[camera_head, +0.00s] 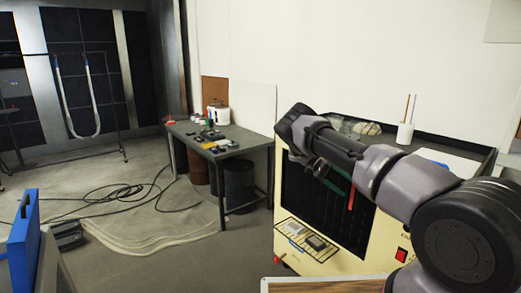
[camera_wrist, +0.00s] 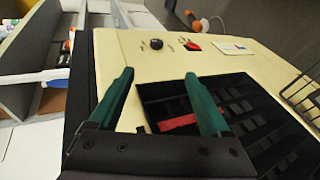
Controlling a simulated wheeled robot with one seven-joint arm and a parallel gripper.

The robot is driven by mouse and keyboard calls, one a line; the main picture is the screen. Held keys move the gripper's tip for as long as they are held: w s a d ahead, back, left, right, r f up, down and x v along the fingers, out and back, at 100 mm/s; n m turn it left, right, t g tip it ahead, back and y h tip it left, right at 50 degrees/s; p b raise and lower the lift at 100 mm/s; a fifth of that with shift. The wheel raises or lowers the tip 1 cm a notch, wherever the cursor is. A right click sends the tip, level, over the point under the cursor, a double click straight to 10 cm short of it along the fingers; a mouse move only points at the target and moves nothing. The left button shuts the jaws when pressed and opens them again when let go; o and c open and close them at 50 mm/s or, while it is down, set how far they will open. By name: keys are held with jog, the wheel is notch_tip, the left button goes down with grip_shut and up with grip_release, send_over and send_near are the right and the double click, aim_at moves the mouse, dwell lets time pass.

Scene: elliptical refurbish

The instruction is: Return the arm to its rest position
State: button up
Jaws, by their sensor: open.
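My arm (camera_head: 410,185) reaches from the lower right up and left across the front of a cream machine (camera_head: 310,258) in the head view. My gripper (camera_head: 333,178) is partly hidden there, with some green of its fingers showing below the arm. In the wrist view my gripper (camera_wrist: 159,75) has its two green fingers spread apart with nothing held between them. The machine's cream panel (camera_wrist: 135,48) lies beyond the fingers. A red piece (camera_wrist: 180,122) shows at the black slotted opening (camera_wrist: 255,110), partly behind the right finger.
A dark workbench (camera_head: 235,140) with small items stands left of the machine. Black cables (camera_head: 120,195) lie on the floor. A blue case (camera_head: 22,245) is at the lower left. A white cup (camera_head: 405,133) stands on the machine's top.

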jog(key=s+r+n+t+y, duration=0.1)
jog(key=s+r+t+y, duration=0.35)
jog(key=r, duration=1.05)
jog(key=s+r+t+y, duration=0.2)
jog(key=s+r+y, duration=0.5)
jog(key=r, duration=0.8)
jog(key=s+a+r+t, duration=0.2)
jog(key=s+r+t, duration=0.1)
jog(key=s, duration=0.5)
jog(key=s+a+r+n+t, duration=0.1)
jog(key=s+a+r+t, duration=0.1)
jog(key=s, duration=0.5)
jog(key=s+a+r+n+t+y, duration=0.1)
jog(key=s+a+r+t, duration=0.2)
jog(key=s, duration=0.5)
jog(key=shift+s+a+r+t, duration=0.35)
jog(key=shift+a+r, duration=0.2)
jog(key=shift+r, duration=0.25)
